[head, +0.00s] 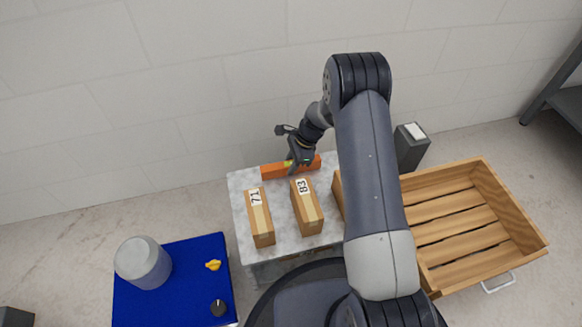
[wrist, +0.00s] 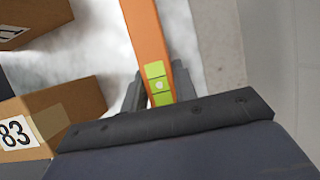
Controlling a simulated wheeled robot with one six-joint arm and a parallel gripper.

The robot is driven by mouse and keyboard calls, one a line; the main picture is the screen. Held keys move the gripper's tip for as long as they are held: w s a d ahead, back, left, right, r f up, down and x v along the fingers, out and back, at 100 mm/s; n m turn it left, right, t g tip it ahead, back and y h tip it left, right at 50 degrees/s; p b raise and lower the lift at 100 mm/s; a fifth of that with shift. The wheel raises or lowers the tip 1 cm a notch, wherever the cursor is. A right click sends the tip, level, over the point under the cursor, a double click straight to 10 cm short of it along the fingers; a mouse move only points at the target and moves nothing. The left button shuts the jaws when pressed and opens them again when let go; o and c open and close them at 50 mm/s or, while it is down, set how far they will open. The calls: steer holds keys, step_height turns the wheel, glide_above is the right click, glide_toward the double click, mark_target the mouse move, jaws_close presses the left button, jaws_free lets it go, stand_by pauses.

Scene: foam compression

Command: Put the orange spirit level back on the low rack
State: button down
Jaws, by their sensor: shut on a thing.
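The orange spirit level (head: 273,171) lies along the back of a pale marbled table (head: 240,182), behind the boxes. My gripper (head: 300,157) is over it from above, shut on its middle. In the wrist view, the orange spirit level (wrist: 147,32) passes between the two dark fingers of my gripper (wrist: 160,82), with its green vial section right at the jaws. I cannot tell whether it touches the table or is just above it. A dark grey metal rack (head: 567,98) shows only partly at the right edge; I cannot tell whether it is the low rack.
Cardboard boxes labelled 71 (head: 260,220) and 83 (head: 307,207) stand close in front of the level. A wooden crate (head: 512,205) and a dark bin (head: 410,150) are right. A blue platform (head: 190,265) holds a grey cylinder.

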mark_target(286, 164)
steer(key=shift+f, duration=0.2)
steer(key=c, duration=1.1)
jaws_free()
steer(key=p+v, duration=0.5)
steer(key=v, duration=0.7)
steer(key=shift+r, duration=0.1)
steer(key=b+x, duration=0.5)
steer(key=x, duration=0.7)
steer(key=shift+f, duration=0.25)
step_height(286, 164, up, 5)
steer(key=shift+r+p, duration=0.1)
steer(key=shift+p, duration=1)
